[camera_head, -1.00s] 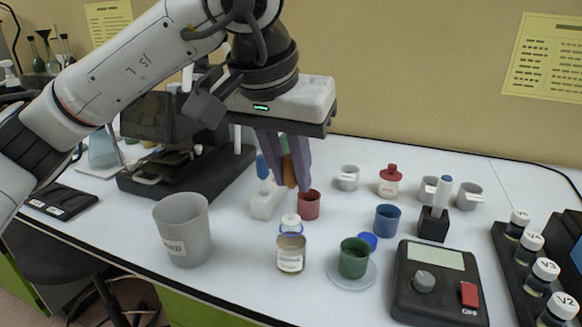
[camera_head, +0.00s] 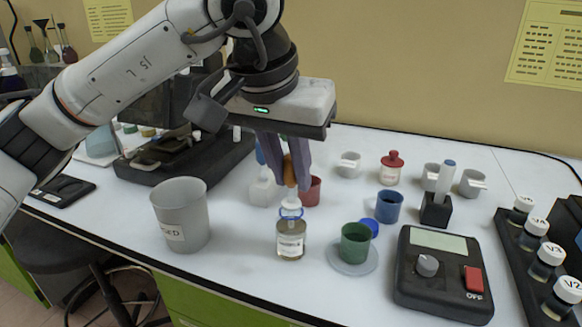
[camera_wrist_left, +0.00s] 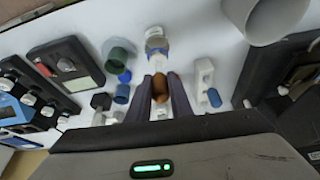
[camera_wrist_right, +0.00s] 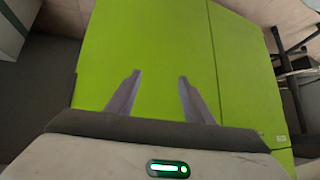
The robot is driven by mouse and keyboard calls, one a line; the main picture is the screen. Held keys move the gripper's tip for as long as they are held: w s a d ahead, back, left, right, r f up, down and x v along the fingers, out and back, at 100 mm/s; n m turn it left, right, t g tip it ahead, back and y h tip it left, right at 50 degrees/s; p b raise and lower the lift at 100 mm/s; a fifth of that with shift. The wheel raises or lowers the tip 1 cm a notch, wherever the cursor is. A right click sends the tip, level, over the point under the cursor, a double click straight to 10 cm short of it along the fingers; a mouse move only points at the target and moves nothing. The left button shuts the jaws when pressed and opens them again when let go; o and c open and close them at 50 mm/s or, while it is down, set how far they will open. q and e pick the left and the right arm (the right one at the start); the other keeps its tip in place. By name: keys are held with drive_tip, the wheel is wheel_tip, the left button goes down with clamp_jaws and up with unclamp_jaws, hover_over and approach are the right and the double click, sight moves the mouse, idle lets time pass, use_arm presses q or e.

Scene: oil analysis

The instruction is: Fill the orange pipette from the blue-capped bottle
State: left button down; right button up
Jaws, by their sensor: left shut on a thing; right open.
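My left gripper (camera_head: 291,188) is shut on the orange pipette (camera_wrist_left: 160,86), gripping its orange bulb, which also shows between the fingers in the head view (camera_head: 289,168). The bottle (camera_head: 291,243) stands upright below the fingers. It is clear with a pale label, and its neck is white with a blue ring. The fingertips are just above the neck; I cannot tell whether the pipette's tip is inside. The bottle also shows in the left wrist view (camera_wrist_left: 155,43). My right gripper (camera_wrist_right: 157,92) is open and empty, facing a green cabinet front.
A grey bin (camera_head: 181,215) stands left of the bottle. A green cup (camera_head: 355,243) on a saucer, a blue disc (camera_head: 369,226) and a scale (camera_head: 442,278) lie to the right. A red cup (camera_head: 312,190) and white holder (camera_head: 262,192) are close behind the fingers.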

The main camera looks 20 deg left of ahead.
use_arm(q)
drive_tip(key=shift+f+b, duration=0.4)
drive_tip(key=shift+f, duration=0.35)
drive_tip(key=shift+f, duration=0.1)
drive_tip(key=c, duration=2.2)
unclamp_jaws()
drive_tip(key=shift+o, duration=0.2)
